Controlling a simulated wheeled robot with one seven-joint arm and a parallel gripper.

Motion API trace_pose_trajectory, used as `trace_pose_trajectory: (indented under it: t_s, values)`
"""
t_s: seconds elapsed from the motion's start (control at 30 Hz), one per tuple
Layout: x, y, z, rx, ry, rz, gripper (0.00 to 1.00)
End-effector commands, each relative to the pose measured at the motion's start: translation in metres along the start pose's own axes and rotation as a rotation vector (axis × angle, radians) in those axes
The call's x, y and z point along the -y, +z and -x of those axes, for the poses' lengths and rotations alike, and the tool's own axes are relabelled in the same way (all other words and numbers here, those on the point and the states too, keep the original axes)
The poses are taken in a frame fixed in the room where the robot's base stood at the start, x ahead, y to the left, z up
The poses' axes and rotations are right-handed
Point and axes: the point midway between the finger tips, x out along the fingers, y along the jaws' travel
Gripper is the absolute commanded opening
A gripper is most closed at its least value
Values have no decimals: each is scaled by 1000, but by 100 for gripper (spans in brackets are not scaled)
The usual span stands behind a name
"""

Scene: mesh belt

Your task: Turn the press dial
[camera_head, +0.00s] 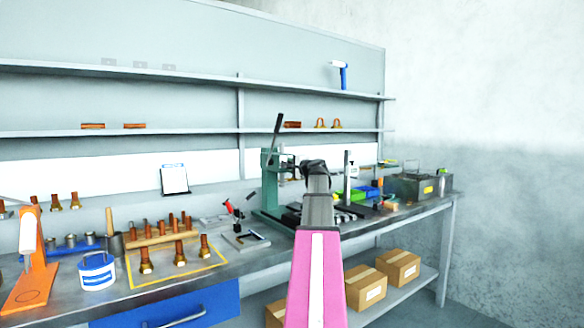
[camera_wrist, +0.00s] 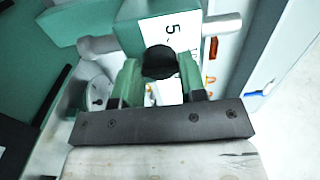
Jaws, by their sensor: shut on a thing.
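The press (camera_head: 270,185) is a green bench press with a dark lever slanting up, standing on the workbench. Its green body (camera_wrist: 155,10) fills the top of the wrist view, with a white label marked 5. A black round knob (camera_wrist: 160,62), which looks like the dial, sits in front of this label. My gripper (camera_wrist: 161,78) has its green fingers on either side of the knob and is shut on it. In the head view my dark wrist (camera_head: 316,172) is just right of the press and hides the fingers and knob.
The workbench (camera_head: 235,262) carries copper bolts (camera_head: 180,253) on a yellow-edged mat, a white-blue tub (camera_head: 97,271) and an orange stand (camera_head: 30,265) to the left. A grey metal box (camera_head: 410,187) stands at right. Cardboard boxes (camera_head: 398,268) sit on the lower shelf.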

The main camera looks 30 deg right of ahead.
Motion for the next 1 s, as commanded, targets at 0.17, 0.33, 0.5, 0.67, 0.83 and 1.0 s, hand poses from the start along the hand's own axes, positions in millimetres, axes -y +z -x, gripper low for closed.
trace_pose_trajectory:
  t_s: [0.17,0.33,0.5,0.67,0.83,1.0]
  values:
    - [-1,1,0,1,2,4,15]
    - [-1,1,0,1,2,3,15]
    - [-1,1,0,1,1,3,64]
    - [0,0,0,0,1,2,64]
    - [0,1,7,0,0,2,64]
    - [-1,2,33,-1,0,3,64]
